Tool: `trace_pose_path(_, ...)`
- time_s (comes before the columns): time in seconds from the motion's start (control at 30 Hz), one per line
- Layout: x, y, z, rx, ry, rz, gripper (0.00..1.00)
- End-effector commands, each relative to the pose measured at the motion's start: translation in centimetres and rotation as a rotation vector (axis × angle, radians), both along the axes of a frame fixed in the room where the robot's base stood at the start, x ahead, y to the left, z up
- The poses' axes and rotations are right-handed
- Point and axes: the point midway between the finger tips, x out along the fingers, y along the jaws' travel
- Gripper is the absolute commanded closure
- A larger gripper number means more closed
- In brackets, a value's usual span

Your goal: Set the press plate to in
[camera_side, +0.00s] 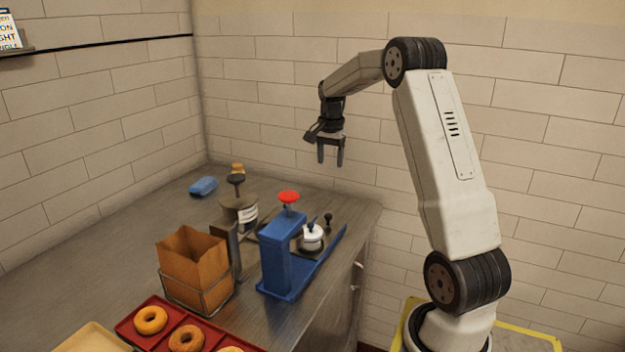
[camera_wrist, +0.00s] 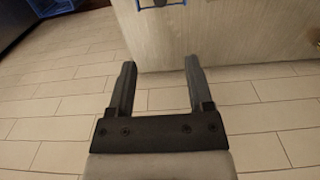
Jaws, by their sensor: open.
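A blue press (camera_side: 283,255) with a red knob (camera_side: 288,197) on top stands near the right edge of the counter. On its base is a small white round piece with a dark knob (camera_side: 312,237), beside a short dark-knobbed lever (camera_side: 328,220). I cannot tell for certain which part is the press plate. My gripper (camera_side: 331,163) is open and empty in the air, above and behind the press. In the wrist view, my gripper (camera_wrist: 157,85) shows two spread fingers with nothing between them. A blue edge (camera_wrist: 160,3) shows at the top of that view.
A brown paper bag in a wire holder (camera_side: 195,265) stands left of the press. A metal pot with a dark knob (camera_side: 240,207) and a blue sponge (camera_side: 203,186) are farther back. Red trays with bagels (camera_side: 150,320) lie in front.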

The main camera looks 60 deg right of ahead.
Motion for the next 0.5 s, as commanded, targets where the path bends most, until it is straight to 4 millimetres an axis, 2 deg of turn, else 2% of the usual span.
trace_pose_path(0.3,0.0,0.2,-6.3,0.004,0.004,0.005,0.34)
trace_pose_path(0.5,0.0,0.2,-9.8,0.003,0.003,0.006,0.34)
